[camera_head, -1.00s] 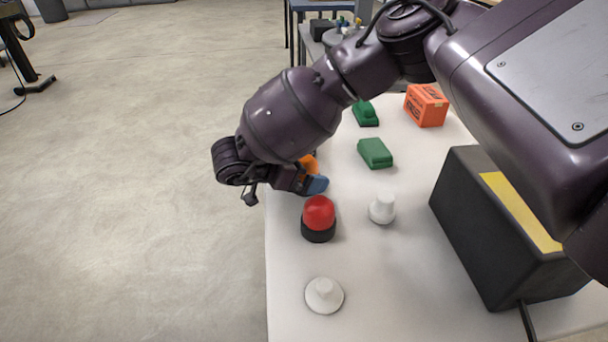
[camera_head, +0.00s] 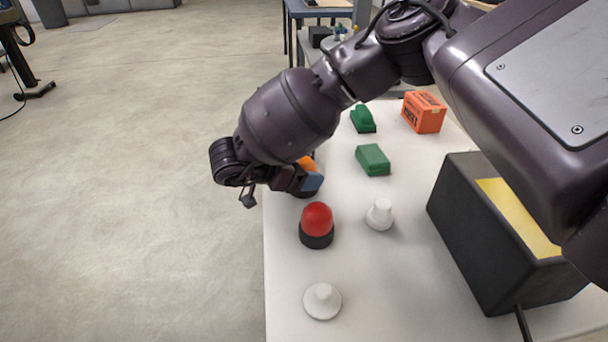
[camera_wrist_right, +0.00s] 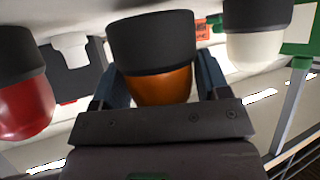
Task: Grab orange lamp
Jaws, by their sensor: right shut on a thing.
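The orange lamp (camera_wrist_right: 160,85) has an orange dome and a black base, and it fills the middle of the right wrist view. In the head view only a bit of its orange dome (camera_head: 307,163) shows, the rest hidden behind my wrist and fingers. My right gripper (camera_head: 312,182) is at the table's left edge, shut on the lamp, with a blue finger on each side of the dome in the right wrist view (camera_wrist_right: 160,82). Whether the lamp's base touches the table cannot be told. My left gripper is not in view.
A red lamp (camera_head: 317,222) stands just nearer than my gripper. White knob-like pieces (camera_head: 380,214) (camera_head: 322,301), green blocks (camera_head: 373,159) (camera_head: 363,119), an orange box (camera_head: 424,112) and a large black box (camera_head: 470,235) are on the white table (camera_head: 400,290). Open floor lies left.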

